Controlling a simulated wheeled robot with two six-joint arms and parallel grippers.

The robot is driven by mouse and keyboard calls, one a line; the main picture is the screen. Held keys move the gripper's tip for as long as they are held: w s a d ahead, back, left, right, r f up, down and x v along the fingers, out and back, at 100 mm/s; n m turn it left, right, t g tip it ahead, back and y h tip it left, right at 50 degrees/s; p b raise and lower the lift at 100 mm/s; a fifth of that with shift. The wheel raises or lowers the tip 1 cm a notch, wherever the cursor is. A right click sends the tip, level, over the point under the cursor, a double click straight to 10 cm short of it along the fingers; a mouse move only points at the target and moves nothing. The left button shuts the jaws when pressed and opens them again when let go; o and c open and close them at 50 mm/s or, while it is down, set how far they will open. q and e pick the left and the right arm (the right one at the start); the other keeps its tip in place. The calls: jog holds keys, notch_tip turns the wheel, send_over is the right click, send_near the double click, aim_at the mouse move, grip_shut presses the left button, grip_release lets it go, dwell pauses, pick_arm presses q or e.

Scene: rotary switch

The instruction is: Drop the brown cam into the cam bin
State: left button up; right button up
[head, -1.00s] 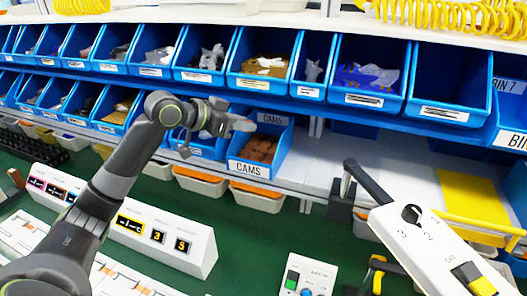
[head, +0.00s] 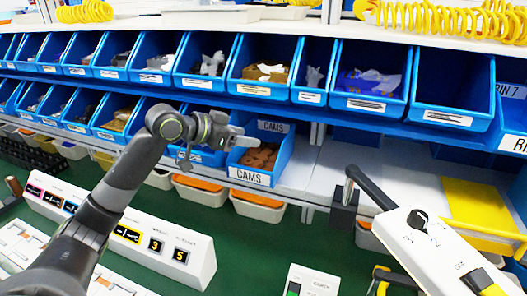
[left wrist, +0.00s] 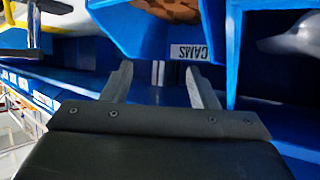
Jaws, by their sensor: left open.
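The cam bin is a blue bin labelled CAMS (head: 250,175) on the lower shelf in the head view, with several brown cams (head: 261,156) lying in it. My left gripper (head: 250,142) is at the bin's upper left, over its opening. In the left wrist view its two fingers (left wrist: 160,82) stand apart with nothing between them, and a CAMS label (left wrist: 189,52) shows beyond them. I cannot tell which of the cams in the bin is the task's cam. My right gripper is not in view.
Rows of blue bins (head: 263,90) fill the shelves around the cam bin. A white box with a black rotary knob (head: 417,219) stands at the right. A white display panel (head: 155,240) is at the lower left. Green surface is free in the middle.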

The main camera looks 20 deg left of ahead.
pick_arm(q)
jog(key=shift+s+a, duration=0.1)
jog(key=b+v, duration=1.7)
dwell(0.9)
